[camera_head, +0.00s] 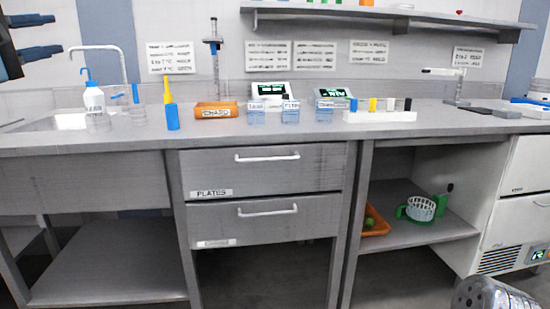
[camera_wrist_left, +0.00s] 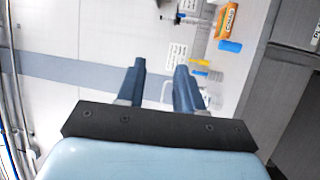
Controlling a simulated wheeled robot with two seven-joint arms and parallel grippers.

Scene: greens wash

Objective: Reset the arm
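My left gripper (camera_head: 58,34) is raised at the upper left edge of the head view, in front of the wall and above the sink end of the counter. Its two dark blue fingers are apart with nothing between them. The left wrist view shows the same open gripper (camera_wrist_left: 160,66) with an empty gap. It touches nothing that I can see. My right gripper is in neither view.
The grey counter (camera_head: 240,132) carries a white bottle (camera_head: 94,103), an orange box (camera_head: 216,110) and a white rack (camera_head: 380,116). A tap (camera_head: 122,62) rises below my left gripper. A shelf (camera_head: 385,13) juts from the wall. A white basket (camera_head: 420,209) stands below.

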